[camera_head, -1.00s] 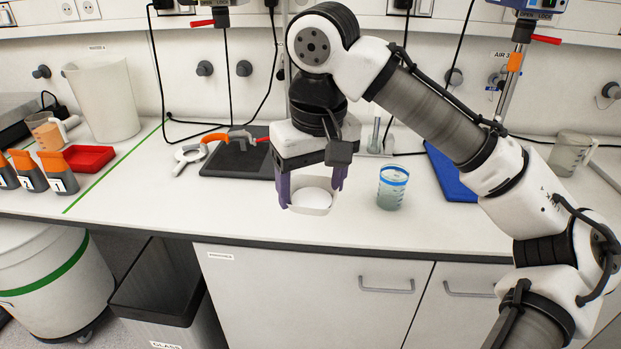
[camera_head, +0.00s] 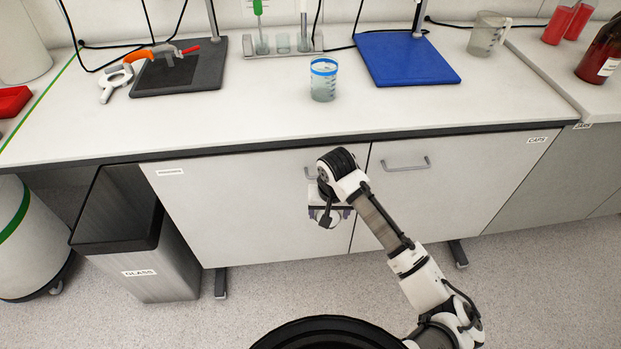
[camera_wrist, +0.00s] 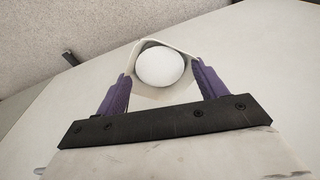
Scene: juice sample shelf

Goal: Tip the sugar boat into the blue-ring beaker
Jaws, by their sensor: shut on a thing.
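The blue-ring beaker (camera_head: 323,80) stands upright on the white bench, with clear contents in its lower part. My gripper (camera_wrist: 158,85) has purple fingers shut on the sides of the sugar boat (camera_wrist: 150,97), a pale open tray with a rounded white heap of sugar (camera_wrist: 160,67) in it. In the head view my gripper (camera_head: 331,214) is low in front of the cabinet doors, below the bench top and apart from the beaker. There the boat is hard to make out.
A blue board (camera_head: 408,58) lies right of the beaker, and a dark board (camera_head: 180,75) with a clamp lies to the left. A small glassware rack (camera_head: 283,50) stands behind. The bench front edge (camera_head: 250,146) lies between gripper and beaker.

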